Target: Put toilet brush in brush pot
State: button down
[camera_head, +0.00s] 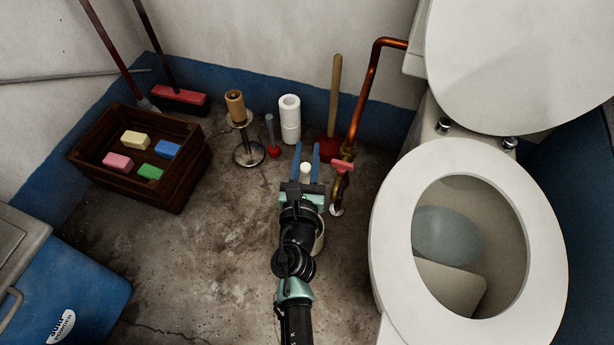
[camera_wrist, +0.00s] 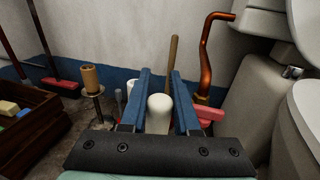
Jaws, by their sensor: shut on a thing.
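My gripper (camera_head: 307,150) is low over the floor left of the toilet, its two blue fingers pointing toward the back wall. It is shut on a white, round-ended piece (camera_head: 305,172), which looks like the toilet brush's handle end. In the wrist view the piece (camera_wrist: 160,113) stands between the fingers (camera_wrist: 160,74). The brush's lower part is hidden below the gripper. A cream, rounded object (camera_head: 320,239), possibly the brush pot, shows partly beside my wrist; my arm covers the rest, and I cannot tell whether the brush is in it.
A copper pipe (camera_head: 362,98) with a red valve handle (camera_head: 342,166) stands close right of my gripper. Behind are a wooden-handled plunger (camera_head: 335,98), white rolls (camera_head: 290,119), a small plunger (camera_head: 271,136) and a roll stand (camera_head: 248,153). The toilet (camera_head: 545,235) is right, a crate (camera_head: 180,185) left.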

jog(key=shift+f+b, duration=2.1)
jog(key=shift+f, duration=0.55)
jog(key=shift+f, duration=0.2)
jog(key=c, duration=0.7)
grip_release()
jog(key=shift+o, duration=0.2)
jog(key=shift+r, duration=0.1)
